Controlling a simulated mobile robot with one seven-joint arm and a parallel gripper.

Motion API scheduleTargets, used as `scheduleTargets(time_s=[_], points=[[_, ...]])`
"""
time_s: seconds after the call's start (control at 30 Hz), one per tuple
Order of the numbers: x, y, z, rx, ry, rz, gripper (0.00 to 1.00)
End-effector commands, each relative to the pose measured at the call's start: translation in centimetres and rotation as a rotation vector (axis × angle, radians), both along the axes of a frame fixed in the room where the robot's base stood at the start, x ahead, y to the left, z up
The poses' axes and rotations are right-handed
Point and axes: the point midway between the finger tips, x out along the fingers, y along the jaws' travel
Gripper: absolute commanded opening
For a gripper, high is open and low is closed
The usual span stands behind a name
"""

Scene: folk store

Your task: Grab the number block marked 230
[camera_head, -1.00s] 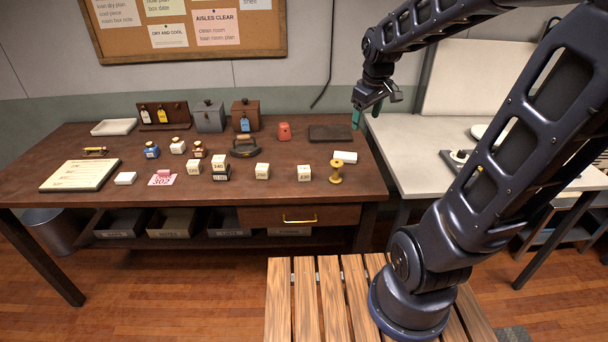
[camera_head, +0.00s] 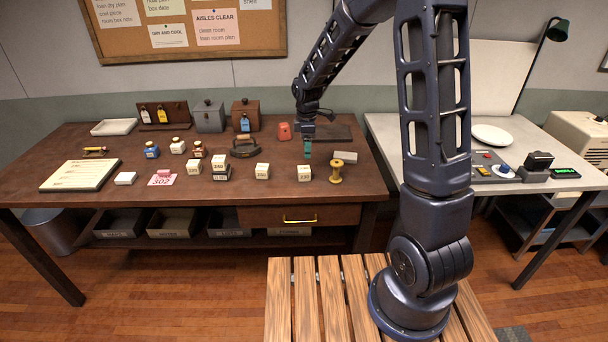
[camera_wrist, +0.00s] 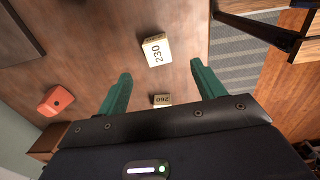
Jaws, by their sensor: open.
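The number block marked 230 (camera_wrist: 156,51) is a small cream block with dark digits, and it stands on the brown table. In the wrist view it appears just beyond the fingertips, roughly centred between them. In the head view it seems to be the rightmost number block (camera_head: 305,173), left of a yellow spool (camera_head: 336,172). My gripper (camera_wrist: 160,69) has green fingers spread wide with nothing between them. In the head view my gripper (camera_head: 308,151) hangs above the table, behind that block and apart from it.
A block marked 260 (camera_wrist: 161,100) shows between the fingers, lower in the wrist view. A small red object (camera_head: 284,131) and a dark tray (camera_head: 338,131) are behind. A pale box (camera_head: 345,157) lies to the right. More number blocks (camera_head: 221,173) stand to the left.

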Motion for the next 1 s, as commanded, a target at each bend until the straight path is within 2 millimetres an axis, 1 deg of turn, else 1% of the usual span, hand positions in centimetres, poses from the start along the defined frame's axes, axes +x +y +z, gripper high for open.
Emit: scheduleTargets(time_s=[0.03, 0.2, 0.27, 0.4, 0.53, 0.6, 0.83, 1.0], points=[[0.2, 0.5, -0.7, -0.001, 0.007, 0.022, 0.68], [0.4, 1.1, -1.9, -0.002, 0.013, 0.056, 0.68], [0.4, 1.1, -2.5, -0.003, 0.015, 0.057, 0.68], [0.3, 1.1, -4.6, -0.004, 0.017, 0.057, 0.68], [0.4, 1.1, -6.2, -0.003, 0.015, 0.055, 0.68], [0.4, 1.1, -6.7, -0.003, 0.013, 0.055, 0.68], [0.5, 1.1, -7.6, -0.003, 0.014, 0.055, 0.68], [0.7, 1.0, -9.5, -0.004, 0.015, 0.055, 0.68]])
